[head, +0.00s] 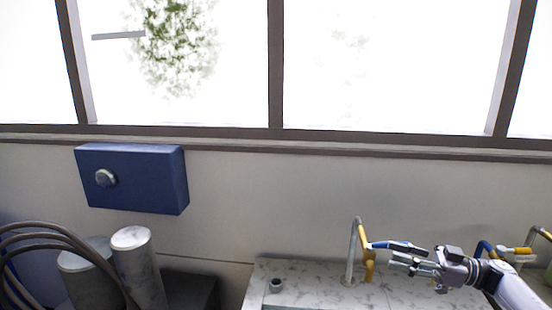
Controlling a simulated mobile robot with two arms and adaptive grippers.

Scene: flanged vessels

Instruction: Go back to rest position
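My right gripper (401,263) comes in from the right, pointing left over the pale marble-patterned worktop (320,291). Its fingers are small here, and I cannot tell whether they stand apart or are shut. A blue lever (395,246) on a tap (351,255) lies just above or behind the fingers in the picture. I cannot tell whether they touch. The tap has a grey upright pipe and yellow parts. My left gripper is not in view.
A second tap with a yellow lever (515,250) stands at the right, close to my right arm. A blue wall box (130,178) with a round knob hangs at left. Grey cylinders (139,268) and looped hoses (40,232) fill the lower left. Windows run above.

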